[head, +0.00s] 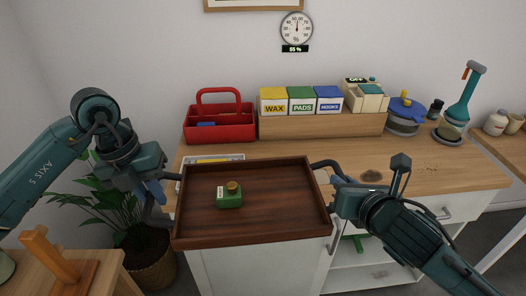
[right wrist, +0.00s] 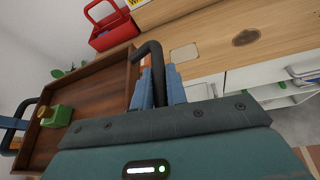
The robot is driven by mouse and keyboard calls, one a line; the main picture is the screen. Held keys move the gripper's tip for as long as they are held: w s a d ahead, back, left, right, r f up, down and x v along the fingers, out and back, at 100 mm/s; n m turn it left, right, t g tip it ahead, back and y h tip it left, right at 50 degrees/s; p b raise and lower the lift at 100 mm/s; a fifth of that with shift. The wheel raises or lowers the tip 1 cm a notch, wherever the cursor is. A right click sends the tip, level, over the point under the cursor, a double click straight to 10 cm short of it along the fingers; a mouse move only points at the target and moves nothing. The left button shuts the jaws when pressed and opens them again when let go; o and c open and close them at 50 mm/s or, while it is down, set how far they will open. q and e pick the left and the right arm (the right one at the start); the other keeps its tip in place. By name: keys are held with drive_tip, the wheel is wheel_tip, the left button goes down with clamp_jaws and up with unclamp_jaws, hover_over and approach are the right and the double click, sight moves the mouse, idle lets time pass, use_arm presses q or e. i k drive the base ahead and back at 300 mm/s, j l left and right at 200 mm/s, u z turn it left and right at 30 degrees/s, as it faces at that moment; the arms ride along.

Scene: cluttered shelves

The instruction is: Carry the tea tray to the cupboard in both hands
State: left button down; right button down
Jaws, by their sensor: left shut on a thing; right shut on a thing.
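The tea tray (head: 275,205) is dark brown wood with a raised rim and dark handles at both ends. It is roughly level at the front of the white cupboard (head: 255,268). A small green jar (head: 229,198) with a brown lid stands upright on it, left of the middle. My left gripper (head: 160,192) is shut at the tray's left handle, which the fingers partly hide. My right gripper (head: 334,178) is shut on the right handle. In the right wrist view the blue fingers (right wrist: 159,88) close around the dark right handle (right wrist: 153,58).
The wooden top (head: 425,172) holds a red caddy (head: 220,125), a wooden box row with wax, pads and hooks boxes (head: 302,101), and a blue-lidded pot (head: 405,115). A white tray (head: 213,160) lies behind mine. A plant (head: 110,205) and wooden stand (head: 50,258) are left.

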sight(343, 163)
drive_tip(key=i+l, duration=0.3)
drive_tip(key=l, duration=0.2)
drive_tip(key=i+l, duration=0.3)
drive_tip(key=l, duration=0.15)
drive_tip(key=i+l+z, duration=0.1)
drive_tip(key=i+l, duration=0.2)
drive_tip(key=l, duration=0.2)
